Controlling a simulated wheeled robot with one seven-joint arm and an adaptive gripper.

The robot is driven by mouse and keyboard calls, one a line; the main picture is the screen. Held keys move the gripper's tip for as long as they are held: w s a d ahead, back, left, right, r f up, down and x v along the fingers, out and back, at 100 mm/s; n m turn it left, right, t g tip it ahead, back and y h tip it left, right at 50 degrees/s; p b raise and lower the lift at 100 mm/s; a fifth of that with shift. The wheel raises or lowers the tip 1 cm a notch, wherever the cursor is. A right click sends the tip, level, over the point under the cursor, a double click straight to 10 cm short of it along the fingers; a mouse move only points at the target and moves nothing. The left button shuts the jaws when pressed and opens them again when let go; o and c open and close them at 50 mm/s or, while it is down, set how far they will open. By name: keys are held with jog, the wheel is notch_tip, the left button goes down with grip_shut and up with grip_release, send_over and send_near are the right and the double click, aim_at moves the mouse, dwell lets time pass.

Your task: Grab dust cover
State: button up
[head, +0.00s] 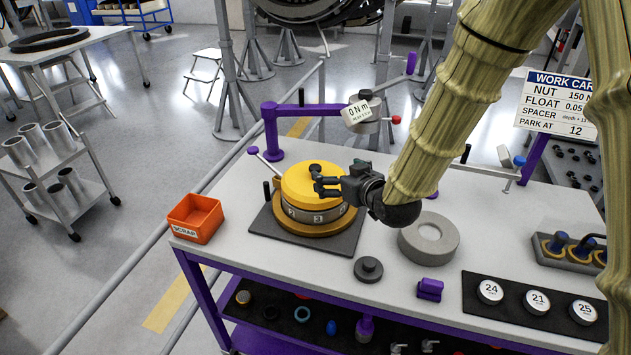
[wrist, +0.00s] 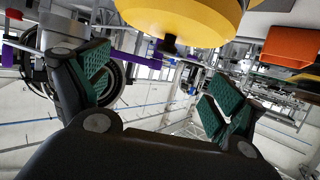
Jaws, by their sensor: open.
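The dust cover looks to be the yellow round lid (head: 302,183) with a black knob (head: 315,168) on top. It sits on a numbered metal ring (head: 318,216) with a yellow base. My gripper (head: 327,186) is open, its dark fingers over the right part of the lid, close to the knob. In the wrist view the lid (wrist: 190,18) and its dark knob (wrist: 167,44) show at the top, beyond my open green-padded fingers (wrist: 155,82). Nothing is between the fingers. I cannot tell whether a finger touches the knob.
An orange scrap bin (head: 195,218) stands left of the ring; it also shows in the wrist view (wrist: 290,46). A purple post arm with a gauge (head: 362,113) stands behind. A grey ring (head: 428,238), a black knobbed disc (head: 368,269) and numbered discs (head: 538,302) lie right.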

aim_at(317, 168)
jog(key=p+x, duration=0.1)
jog(key=x, duration=0.4)
jog(key=shift+w+a+f+p, duration=0.1)
jog(key=shift+w+a+p, duration=0.05)
jog(key=shift+a+p, duration=0.15)
jog(key=shift+a+p+x, duration=0.15)
jog(key=shift+p+x, duration=0.45)
jog(key=shift+x, duration=0.35)
jog(key=shift+a+p+x, duration=0.15)
jog(key=shift+p+x, duration=0.45)
jog(key=shift+x, duration=0.35)
jog(key=shift+w+a+f, duration=0.3)
jog(key=shift+w+f, duration=0.05)
jog(key=shift+w, duration=0.2)
jog(key=shift+c, duration=0.2)
jog(key=shift+s, duration=0.15)
jog(key=c, duration=2)
